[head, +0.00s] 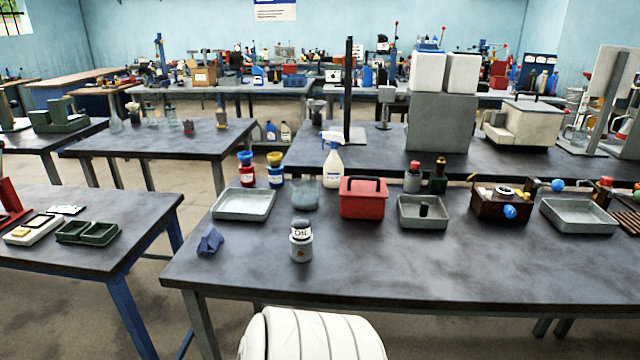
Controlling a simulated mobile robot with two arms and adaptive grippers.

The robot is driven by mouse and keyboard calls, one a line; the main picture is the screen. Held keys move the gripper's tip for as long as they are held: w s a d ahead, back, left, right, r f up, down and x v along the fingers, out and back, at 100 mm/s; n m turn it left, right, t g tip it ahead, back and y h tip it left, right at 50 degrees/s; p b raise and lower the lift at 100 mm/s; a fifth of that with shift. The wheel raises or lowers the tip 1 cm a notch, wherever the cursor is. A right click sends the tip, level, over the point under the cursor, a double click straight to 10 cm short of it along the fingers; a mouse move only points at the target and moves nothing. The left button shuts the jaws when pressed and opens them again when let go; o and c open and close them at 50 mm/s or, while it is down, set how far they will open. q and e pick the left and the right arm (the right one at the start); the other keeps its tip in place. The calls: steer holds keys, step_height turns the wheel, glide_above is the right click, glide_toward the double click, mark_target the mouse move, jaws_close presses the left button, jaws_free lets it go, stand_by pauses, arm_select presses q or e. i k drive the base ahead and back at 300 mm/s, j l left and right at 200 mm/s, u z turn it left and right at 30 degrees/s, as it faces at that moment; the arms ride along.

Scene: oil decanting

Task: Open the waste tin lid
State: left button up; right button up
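A red tin with a black handle on its lid (363,203) stands at the middle of the dark workbench and looks like the waste tin. Its lid appears shut. A small grey jar with a dark top and a white label (301,247) stands in front of it, to the left. Neither of my grippers is in view.
Left of the tin are a glass beaker (305,195) and a grey tray (243,205); a spray bottle (333,165) stands behind. Right are a smaller grey tray (423,221) and a brown box (500,212). A blue cloth (210,241) lies front left. The front right bench is clear.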

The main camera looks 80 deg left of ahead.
mark_target(353, 186)
steer(key=u, duration=2.4)
